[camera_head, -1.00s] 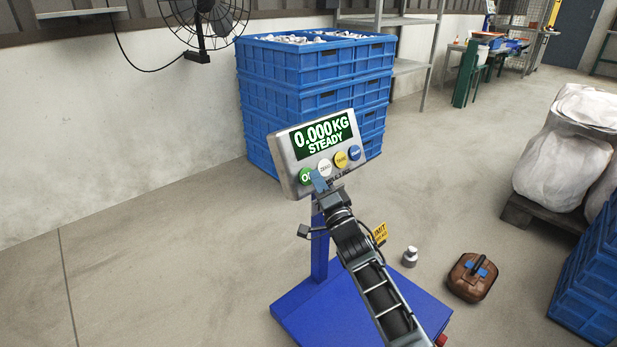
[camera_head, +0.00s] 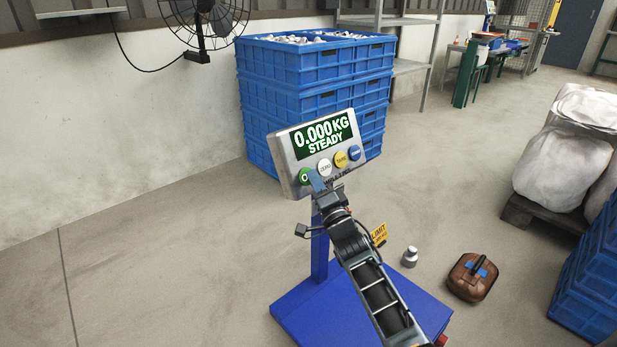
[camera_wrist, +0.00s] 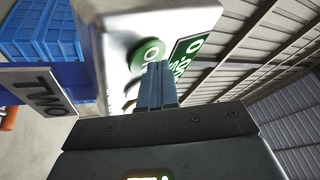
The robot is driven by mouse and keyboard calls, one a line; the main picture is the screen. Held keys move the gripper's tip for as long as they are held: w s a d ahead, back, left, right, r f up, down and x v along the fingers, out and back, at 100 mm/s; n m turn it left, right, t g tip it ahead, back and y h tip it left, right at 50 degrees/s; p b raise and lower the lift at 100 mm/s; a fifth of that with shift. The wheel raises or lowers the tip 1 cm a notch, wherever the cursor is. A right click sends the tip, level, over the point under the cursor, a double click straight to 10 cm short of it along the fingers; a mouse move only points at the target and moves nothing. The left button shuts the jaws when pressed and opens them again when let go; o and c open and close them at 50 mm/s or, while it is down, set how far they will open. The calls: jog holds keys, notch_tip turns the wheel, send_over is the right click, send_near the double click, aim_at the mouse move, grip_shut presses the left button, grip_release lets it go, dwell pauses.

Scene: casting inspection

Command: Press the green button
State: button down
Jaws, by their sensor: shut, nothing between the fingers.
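The green button (camera_head: 304,176) is at the left end of a button row on the scale's grey metal display box (camera_head: 285,160). The screen (camera_head: 325,138) reads 0.000KG STEADY. My gripper (camera_head: 316,180) is shut and empty, with its blue fingertips in front of the panel at the green button's right edge, covering part of it. In the wrist view the green button (camera_wrist: 146,54) shows just beyond the closed fingertips (camera_wrist: 157,72), which overlap its lower edge. I cannot tell whether they touch it.
White (camera_head: 324,167), yellow (camera_head: 341,160) and blue (camera_head: 355,153) buttons sit close to the right. The box stands on a blue post above a blue scale platform (camera_head: 310,308). Stacked blue crates (camera_head: 290,70) are behind. A small weight (camera_head: 410,257) and a brown weight (camera_head: 466,284) lie to the right.

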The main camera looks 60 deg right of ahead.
jog(key=shift+r, duration=0.1)
dwell(0.3)
jog(key=shift+s+a+r+p, duration=0.15)
jog(key=shift+s+p, duration=0.25)
jog(key=shift+p, duration=0.25)
jog(key=shift+s+a+r+p, duration=0.2)
jog(key=shift+s+r+p, duration=0.2)
jog(key=shift+s+p, duration=0.55)
jog(key=shift+s+a+r+p, duration=0.25)
jog(key=shift+s+r+p, duration=0.15)
jog(key=shift+s+p, duration=0.5)
jog(key=shift+s+a+r+p, duration=0.2)
jog(key=shift+s+r+p, duration=0.2)
jog(key=shift+s+p, duration=0.55)
jog(key=shift+w, duration=0.15)
